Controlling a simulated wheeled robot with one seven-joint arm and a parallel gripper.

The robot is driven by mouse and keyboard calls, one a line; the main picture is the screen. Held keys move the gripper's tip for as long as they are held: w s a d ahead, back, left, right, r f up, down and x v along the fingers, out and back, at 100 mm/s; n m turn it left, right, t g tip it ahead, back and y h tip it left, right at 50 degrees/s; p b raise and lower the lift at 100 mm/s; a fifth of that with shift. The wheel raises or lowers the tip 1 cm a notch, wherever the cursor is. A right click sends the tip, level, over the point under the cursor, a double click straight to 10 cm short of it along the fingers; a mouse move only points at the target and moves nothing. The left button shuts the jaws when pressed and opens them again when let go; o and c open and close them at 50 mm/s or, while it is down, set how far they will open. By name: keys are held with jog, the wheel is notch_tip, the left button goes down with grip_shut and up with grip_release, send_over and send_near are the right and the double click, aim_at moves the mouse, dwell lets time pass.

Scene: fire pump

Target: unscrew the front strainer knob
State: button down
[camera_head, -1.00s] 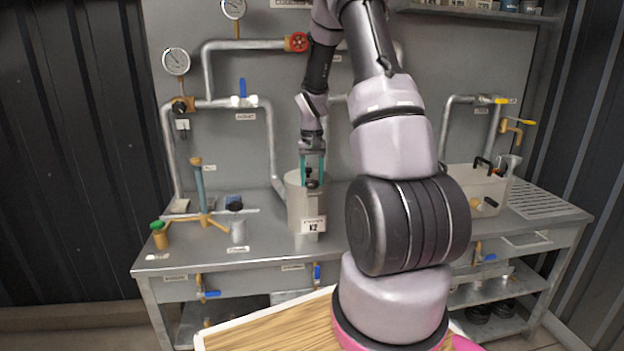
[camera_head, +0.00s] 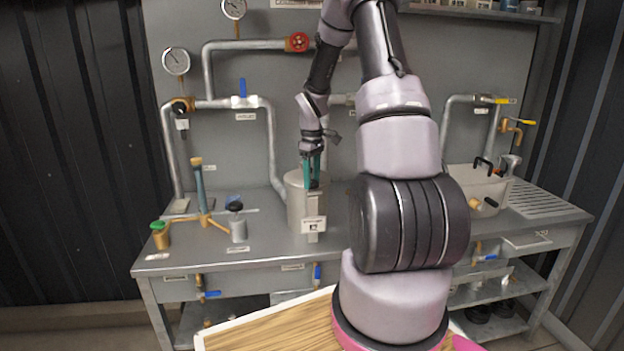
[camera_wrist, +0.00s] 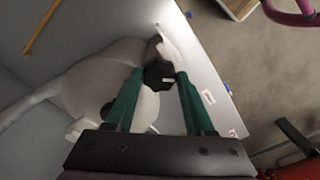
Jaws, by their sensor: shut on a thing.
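The strainer (camera_head: 296,208) is a pale grey cylinder standing on the bench, with a white label on its front. My gripper (camera_head: 313,182) points down at the strainer's front upper edge with its two green fingers. In the wrist view the black front strainer knob (camera_wrist: 157,75) sits between the tips of the green fingers, and my gripper (camera_wrist: 158,80) is shut on it. The strainer body (camera_wrist: 90,85) shows behind the fingers. In the head view the knob is mostly hidden by the fingers, and its thread cannot be seen.
A small grey fitting with a black knob (camera_head: 235,207) and a brass fitting with a green cap (camera_head: 158,228) stand to the left. Pipes with a blue-handled valve (camera_head: 243,92) rise behind. A pale box (camera_head: 475,185) stands at the right.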

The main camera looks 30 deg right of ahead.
aim_at(312, 181)
jog(key=n, duration=0.6)
dwell(0.6)
jog(key=shift+c, duration=1.3)
grip_release()
notch_tip(312, 181, up, 11)
